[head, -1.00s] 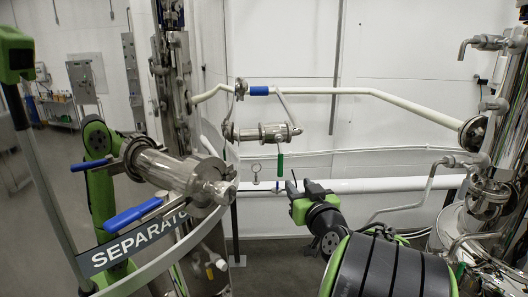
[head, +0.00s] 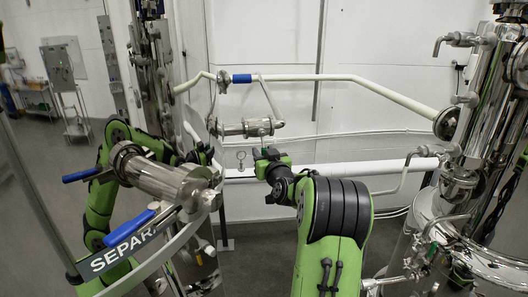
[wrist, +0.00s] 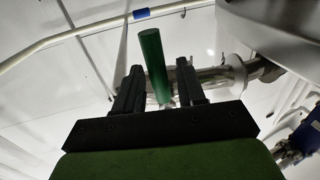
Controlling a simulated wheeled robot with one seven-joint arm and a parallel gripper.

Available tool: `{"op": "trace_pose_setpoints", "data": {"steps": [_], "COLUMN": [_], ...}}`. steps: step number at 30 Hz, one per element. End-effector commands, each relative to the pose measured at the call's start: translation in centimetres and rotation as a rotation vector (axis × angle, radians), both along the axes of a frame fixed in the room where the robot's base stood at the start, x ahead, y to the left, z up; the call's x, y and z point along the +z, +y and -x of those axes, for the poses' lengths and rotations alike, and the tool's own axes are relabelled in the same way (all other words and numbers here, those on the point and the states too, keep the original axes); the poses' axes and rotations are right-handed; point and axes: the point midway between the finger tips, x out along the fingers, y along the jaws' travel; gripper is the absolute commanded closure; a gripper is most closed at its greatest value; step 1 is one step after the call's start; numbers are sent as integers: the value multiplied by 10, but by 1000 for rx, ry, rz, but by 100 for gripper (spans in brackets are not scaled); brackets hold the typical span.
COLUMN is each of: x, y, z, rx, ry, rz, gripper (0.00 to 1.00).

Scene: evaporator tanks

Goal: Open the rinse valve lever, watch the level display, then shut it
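The green lever (wrist: 153,62) hangs below a steel pipe fitting and shows in the wrist view between and beyond my two black fingers. My gripper (wrist: 160,88) is open, with a gap on both sides of the lever; I cannot tell whether either finger touches it. In the head view my gripper (head: 264,155) is just under the horizontal steel fitting (head: 248,128) and mostly hides the lever. I cannot pick out a level display that I can read. A small round gauge (head: 240,155) stands left of my gripper, too small to read.
A SEPARATOR sign (head: 117,252), a steel fitting (head: 160,177) and two blue handles (head: 80,175) (head: 137,222) are at the left. Steel tanks and pipes (head: 462,180) crowd the right. White pipes (head: 345,171) run along the back wall.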

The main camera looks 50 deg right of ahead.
Motion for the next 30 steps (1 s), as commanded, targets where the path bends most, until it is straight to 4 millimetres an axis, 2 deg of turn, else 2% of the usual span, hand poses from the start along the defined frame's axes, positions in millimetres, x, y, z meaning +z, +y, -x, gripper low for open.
{"op": "trace_pose_setpoints", "data": {"steps": [4, 5, 12, 23, 30], "x": [0, -1, 0, -1, -3], "y": [0, 0, 0, 0, -4], "z": [0, 0, 0, 1, 3], "rx": [0, 0, 1, 1, -1], "ry": [0, 0, 0, 3, 38], "rz": [0, 0, 0, 5, 73], "gripper": [60, 64, 100, 100, 100]}}
